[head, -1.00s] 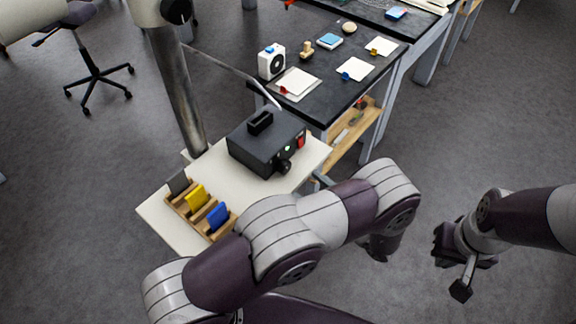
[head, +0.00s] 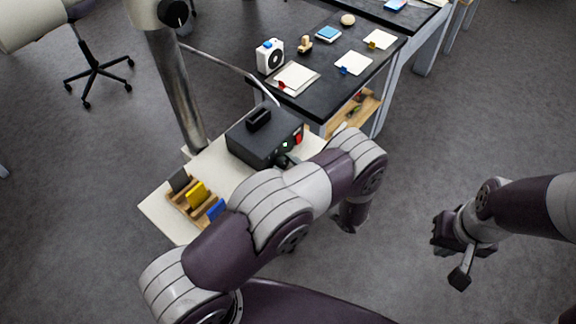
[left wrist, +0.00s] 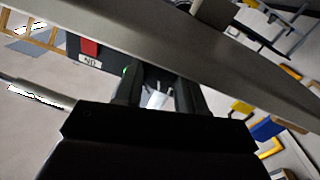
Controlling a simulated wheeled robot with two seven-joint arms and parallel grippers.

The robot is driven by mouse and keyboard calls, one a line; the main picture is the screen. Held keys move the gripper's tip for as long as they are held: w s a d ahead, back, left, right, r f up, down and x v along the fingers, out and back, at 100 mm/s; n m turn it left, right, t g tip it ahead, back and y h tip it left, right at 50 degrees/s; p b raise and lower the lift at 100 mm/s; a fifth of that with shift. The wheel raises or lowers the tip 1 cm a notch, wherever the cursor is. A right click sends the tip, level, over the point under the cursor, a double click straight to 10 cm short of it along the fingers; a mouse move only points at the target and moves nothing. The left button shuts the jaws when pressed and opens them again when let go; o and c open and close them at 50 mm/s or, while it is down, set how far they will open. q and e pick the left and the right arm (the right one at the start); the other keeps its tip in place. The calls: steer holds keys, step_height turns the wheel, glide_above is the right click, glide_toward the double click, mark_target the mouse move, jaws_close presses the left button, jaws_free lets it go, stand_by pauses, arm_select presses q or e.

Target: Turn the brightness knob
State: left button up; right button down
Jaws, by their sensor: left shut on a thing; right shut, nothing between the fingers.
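A black box (head: 265,135) with a handle on top stands on a pale board. Its front carries a red switch (left wrist: 90,47), a green light (left wrist: 126,71) and a dark round knob (head: 282,161). In the left wrist view my left gripper (left wrist: 155,82) has its fingers at the box's front beside the green light. It is shut on the knob, which the fingers mostly hide there. In the head view my left arm covers most of that gripper. My right gripper (head: 458,270) is shut and empty, over the floor at the right, well away from the box.
A wooden rack (head: 190,210) with grey, yellow and blue cards stands on the pale board (head: 155,208), left of the box. A black table (head: 325,85) behind holds a white fan-like box (head: 270,57), cards and small objects. A grey post (head: 180,100) rises behind.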

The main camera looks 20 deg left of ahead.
arm_select(q)
steer(key=m, duration=0.2)
steer(key=shift+m+b, duration=0.3)
steer(key=shift+b, duration=0.05)
steer(key=shift+r+m, duration=0.15)
steer(key=shift+m, duration=1.85)
steer(key=shift+g, duration=0.3)
steer(key=o, duration=1.1)
steer(key=shift+c, duration=0.2)
steer(key=b+v, duration=0.4)
steer(key=v, duration=0.8)
steer(key=shift+s+d, duration=0.15)
steer(key=shift+d, duration=0.15)
